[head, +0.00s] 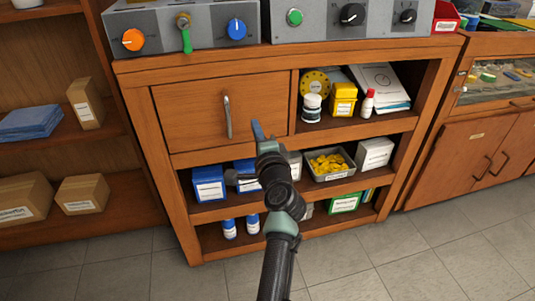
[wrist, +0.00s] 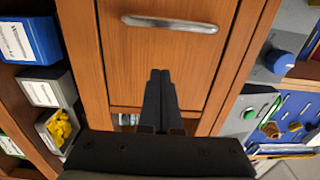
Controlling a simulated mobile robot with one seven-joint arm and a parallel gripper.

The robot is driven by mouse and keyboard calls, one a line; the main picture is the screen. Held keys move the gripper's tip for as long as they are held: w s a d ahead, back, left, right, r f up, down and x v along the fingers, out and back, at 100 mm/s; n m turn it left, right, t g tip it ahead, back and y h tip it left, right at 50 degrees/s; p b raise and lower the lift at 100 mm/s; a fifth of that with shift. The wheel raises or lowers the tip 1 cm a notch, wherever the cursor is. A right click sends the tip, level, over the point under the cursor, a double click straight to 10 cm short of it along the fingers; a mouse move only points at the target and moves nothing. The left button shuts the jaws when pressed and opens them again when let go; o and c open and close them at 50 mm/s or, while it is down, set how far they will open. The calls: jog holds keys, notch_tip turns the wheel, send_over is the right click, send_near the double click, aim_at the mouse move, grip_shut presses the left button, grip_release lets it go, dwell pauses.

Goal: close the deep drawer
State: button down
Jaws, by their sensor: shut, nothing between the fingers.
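The deep drawer's wooden front (head: 180,115) is at the upper left of the middle cabinet, with an upright metal bar handle (head: 227,116). The front looks level with the cabinet frame, with no clear gap around it. In the wrist view the drawer front (wrist: 165,52) is turned sideways, with its handle (wrist: 170,24) near the top. My gripper (head: 257,128) is in front of the drawer's lower right corner, right of and below the handle. Its fingers (wrist: 160,74) are together with nothing between them. I cannot tell whether they touch the wood.
Open shelves beside and below the drawer hold a yellow box (head: 343,99), blue boxes (head: 208,184) and a metal tray (head: 327,174) of yellow pieces. Grey control panels (head: 190,25) stand on top. Brown boxes (head: 83,194) are on shelves at left. Tiled floor (head: 430,255) is clear in front.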

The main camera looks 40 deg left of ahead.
jog(key=p+v, duration=0.2)
jog(key=v, duration=0.7)
jog(key=shift+f, duration=0.2)
jog(key=shift+w, duration=0.1)
jog(key=d+r+n+t+h, duration=0.1)
jog(key=d+r+n+t, duration=0.15)
jog(key=d+r, duration=0.45)
jog(key=d+r+n+t+h, duration=0.1)
jog(key=d+r+n+t, duration=0.15)
jog(key=r, duration=0.85)
jog(key=d+r+n+t+h, duration=0.25)
jog(key=d+r, duration=0.25)
jog(key=r, duration=0.3)
jog(key=s+d+r+t+h+p, duration=0.1)
jog(key=s+d+r+t+h, duration=0.2)
jog(key=s+d+r, duration=0.3)
jog(key=s+d+r+t+h+p, duration=0.1)
jog(key=s+d+r+t+h, duration=0.25)
jog(key=r, duration=0.55)
jog(key=s+d+r+t+h+p, duration=0.2)
jog(key=s+d+r+h, duration=0.1)
jog(key=s+d+r, duration=0.3)
notch_tip(320, 180, up, 36)
jog(key=w+a+p, duration=0.1)
jog(key=p, duration=3.3)
jog(key=shift+n+p, duration=0.35)
jog(key=shift+p, duration=0.05)
